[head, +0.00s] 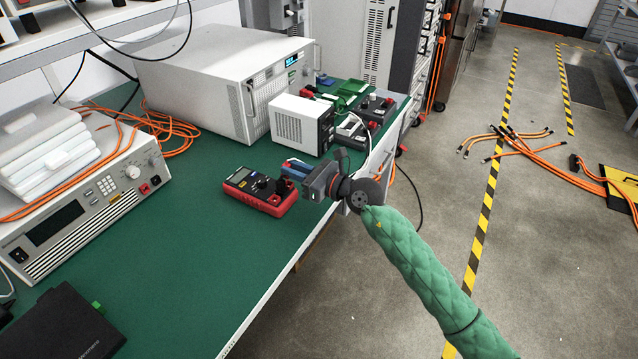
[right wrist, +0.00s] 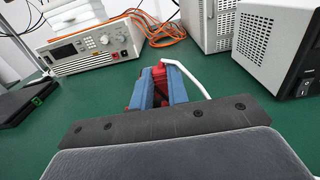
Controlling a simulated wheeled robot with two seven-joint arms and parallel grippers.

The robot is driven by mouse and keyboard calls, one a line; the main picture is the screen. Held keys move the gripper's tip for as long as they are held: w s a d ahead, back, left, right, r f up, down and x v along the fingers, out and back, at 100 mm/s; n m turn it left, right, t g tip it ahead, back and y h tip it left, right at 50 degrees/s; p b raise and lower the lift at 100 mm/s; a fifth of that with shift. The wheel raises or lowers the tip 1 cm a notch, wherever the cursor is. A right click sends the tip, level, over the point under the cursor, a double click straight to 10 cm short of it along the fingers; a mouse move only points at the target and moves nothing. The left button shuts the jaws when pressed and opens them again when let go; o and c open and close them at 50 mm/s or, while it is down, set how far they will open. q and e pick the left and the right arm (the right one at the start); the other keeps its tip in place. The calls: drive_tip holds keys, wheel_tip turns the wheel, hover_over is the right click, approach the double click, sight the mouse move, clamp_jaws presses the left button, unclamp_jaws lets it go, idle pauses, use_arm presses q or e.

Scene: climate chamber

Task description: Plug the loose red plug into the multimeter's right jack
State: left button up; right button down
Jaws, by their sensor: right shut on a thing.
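The red multimeter (head: 246,183) with a dark face and a display lies on the green bench top, near its front edge. My right gripper (head: 291,168), with blue fingers, is just beyond the multimeter's right end in the head view. In the right wrist view the right gripper (right wrist: 159,78) is shut on the red plug (right wrist: 158,74), with a white lead bending off to the right. The plug's tip is hidden by the fingers. I cannot tell whether the plug touches a jack. My left gripper is not in view.
A large white instrument (head: 205,75) and a small white power supply (head: 300,125) stand behind. Black boxes with red terminals (head: 378,105) sit at the back right. A bench supply (head: 85,210) and a black box (head: 60,325) are on the left. The green bench top between is clear.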

drive_tip(key=shift+r, duration=0.1)
idle(0.7)
drive_tip(key=shift+d+f, duration=0.1)
drive_tip(key=shift+f, duration=0.15)
drive_tip(key=shift+f, duration=0.35)
drive_tip(key=shift+f+b, duration=0.4)
drive_tip(key=shift+f, duration=0.15)
idle(0.3)
drive_tip(key=shift+f, duration=0.45)
idle(0.9)
